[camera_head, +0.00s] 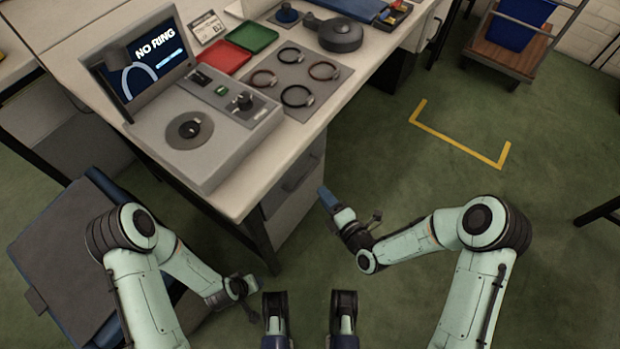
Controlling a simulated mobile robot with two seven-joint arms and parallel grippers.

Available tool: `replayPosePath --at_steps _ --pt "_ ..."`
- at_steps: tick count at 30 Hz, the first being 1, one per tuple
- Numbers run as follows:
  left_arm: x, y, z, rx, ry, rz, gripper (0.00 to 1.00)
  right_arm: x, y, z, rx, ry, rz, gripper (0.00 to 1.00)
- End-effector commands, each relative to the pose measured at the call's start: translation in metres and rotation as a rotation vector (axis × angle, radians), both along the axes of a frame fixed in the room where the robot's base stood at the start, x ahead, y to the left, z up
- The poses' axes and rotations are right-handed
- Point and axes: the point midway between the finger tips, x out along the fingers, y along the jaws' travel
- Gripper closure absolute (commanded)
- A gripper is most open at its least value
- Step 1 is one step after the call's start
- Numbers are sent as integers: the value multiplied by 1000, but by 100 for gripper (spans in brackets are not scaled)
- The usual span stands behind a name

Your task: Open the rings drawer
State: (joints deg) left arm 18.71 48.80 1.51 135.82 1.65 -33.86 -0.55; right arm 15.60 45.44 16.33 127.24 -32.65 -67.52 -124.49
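A grey drawer unit (293,207) stands under the workbench, its front facing right. A drawer handle (300,177) shows high on that front. The drawers look closed, and I cannot read any label that marks the rings drawer. My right gripper (325,194) is just right of the drawer front, apart from the handle in the picture. It is small and seen from above, so its finger opening is not clear.
The workbench top (245,205) holds a grey machine (205,150) with a screen reading "NO RING", a plate (293,82) with several rings, and red (224,57) and green (252,37) trays. A cart (508,45) stands at upper right. Green floor right of the drawers is clear.

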Motion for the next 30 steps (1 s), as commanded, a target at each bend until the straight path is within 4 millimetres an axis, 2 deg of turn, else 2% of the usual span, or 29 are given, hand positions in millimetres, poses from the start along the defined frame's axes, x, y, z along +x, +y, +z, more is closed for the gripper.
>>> replayPosePath --at_steps 6,12,18,26,30 --pt "-21 3 -22 -4 73 3 57 41 25 -12 3 1 -1 62" --pt "-37 5 -35 -7 125 6 57 66 40 -17 1 3 -1 62" --pt "-44 6 -40 -9 149 8 57 77 46 -19 1 4 -1 62" --pt "-45 6 -39 -8 150 9 57 77 47 -18 1 4 -1 62" --pt "-44 6 -39 -8 150 8 57 77 47 -18 1 4 -1 100"
